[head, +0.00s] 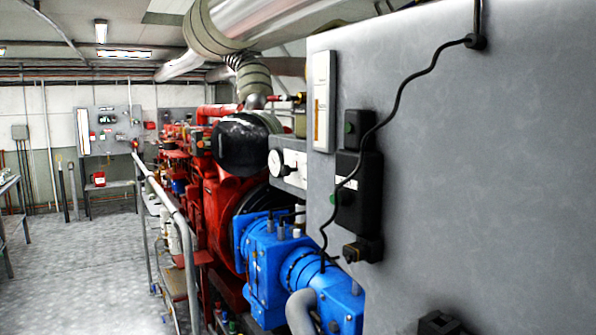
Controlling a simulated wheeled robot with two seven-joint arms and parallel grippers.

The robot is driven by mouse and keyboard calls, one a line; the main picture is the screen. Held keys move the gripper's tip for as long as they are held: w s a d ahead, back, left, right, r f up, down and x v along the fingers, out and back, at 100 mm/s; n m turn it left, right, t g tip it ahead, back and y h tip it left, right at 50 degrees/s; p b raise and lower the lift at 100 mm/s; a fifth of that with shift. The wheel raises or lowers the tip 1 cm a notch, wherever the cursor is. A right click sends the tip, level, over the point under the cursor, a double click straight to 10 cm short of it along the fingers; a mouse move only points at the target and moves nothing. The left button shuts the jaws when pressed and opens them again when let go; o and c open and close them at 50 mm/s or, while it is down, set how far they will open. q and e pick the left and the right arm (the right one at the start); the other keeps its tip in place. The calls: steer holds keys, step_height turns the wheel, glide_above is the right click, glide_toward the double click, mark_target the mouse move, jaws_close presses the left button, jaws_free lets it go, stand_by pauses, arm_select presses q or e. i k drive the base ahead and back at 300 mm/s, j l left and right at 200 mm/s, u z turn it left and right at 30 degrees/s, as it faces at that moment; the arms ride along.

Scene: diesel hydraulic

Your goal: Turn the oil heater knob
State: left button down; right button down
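A grey cabinet panel (480,170) fills the right side of the head view, close to me. On its left part sits a tall black control box (369,195) with a pale label and a dark green round part on its left side. I cannot tell which of these, if any, is the oil heater knob. Neither of my grippers can be made out in the view.
A black cable (398,92) hangs across the panel. A blue pump unit (275,265) and red engine (212,200) stand left of it. A grey handrail (184,235) runs along the engine. The floor (85,265) at left is mostly clear. A small dark object (440,323) is at the bottom edge.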

mark_target(286, 170)
steer(key=i+j+z, duration=0.1)
steer(key=z, duration=0.3)
steer(key=i+j+z, duration=0.1)
steer(key=z, duration=0.3)
steer(key=i+j+z, duration=0.1)
steer(key=j, duration=0.4)
steer(key=i+j+z, duration=0.1)
steer(key=j, duration=0.45)
steer(key=i+j+z, duration=0.1)
steer(key=i+j, duration=0.15)
steer(key=j, duration=0.3)
steer(key=i+j+z, duration=0.1)
steer(key=j, duration=0.45)
